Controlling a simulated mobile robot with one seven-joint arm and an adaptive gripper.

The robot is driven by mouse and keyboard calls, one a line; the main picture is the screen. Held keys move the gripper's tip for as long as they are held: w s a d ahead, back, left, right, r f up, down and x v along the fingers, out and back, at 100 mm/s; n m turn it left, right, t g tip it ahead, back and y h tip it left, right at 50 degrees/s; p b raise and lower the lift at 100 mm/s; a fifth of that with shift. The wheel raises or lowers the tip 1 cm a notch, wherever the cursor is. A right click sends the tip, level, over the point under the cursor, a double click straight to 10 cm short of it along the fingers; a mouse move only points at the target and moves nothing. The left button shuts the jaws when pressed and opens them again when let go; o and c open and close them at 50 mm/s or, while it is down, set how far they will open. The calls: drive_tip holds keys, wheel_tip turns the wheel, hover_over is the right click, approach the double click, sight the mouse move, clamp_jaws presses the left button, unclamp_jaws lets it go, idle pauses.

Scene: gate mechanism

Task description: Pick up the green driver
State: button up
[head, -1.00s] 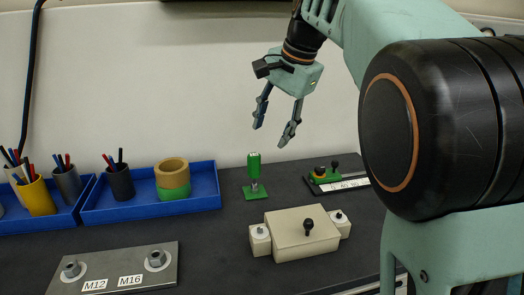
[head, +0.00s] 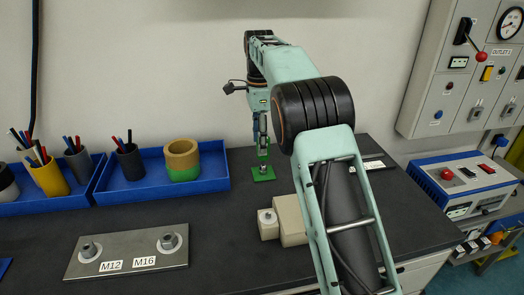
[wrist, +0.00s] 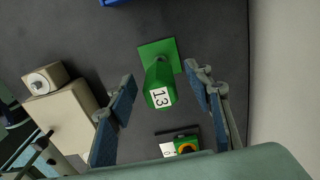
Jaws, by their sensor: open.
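The green driver (wrist: 159,84) stands upright on its square green base (head: 263,174) on the dark bench, in the middle of the head view. My gripper (wrist: 165,107) is open above the driver, with one blue-padded finger on each side. The driver's handle lies between the fingers in the wrist view, and a gap shows on both sides. In the head view my gripper (head: 262,143) points down at the driver and hides most of its handle.
A blue tray (head: 216,187) with a pen cup and a ring stack stands left of the driver. A beige block (head: 292,221) is close by, partly behind my arm. A small device with a yellow-green knob (wrist: 184,146) is near in the wrist view. The M12/M16 plate (head: 130,250) lies front left.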

sight(263, 159)
drive_tip(key=shift+f, duration=0.9)
drive_tip(key=shift+d+f, duration=0.25)
drive_tip(key=shift+f, duration=1.1)
drive_tip(key=shift+d+f, duration=0.25)
drive_tip(key=shift+f, duration=1.05)
drive_tip(key=shift+c, duration=0.6)
clamp_jaws()
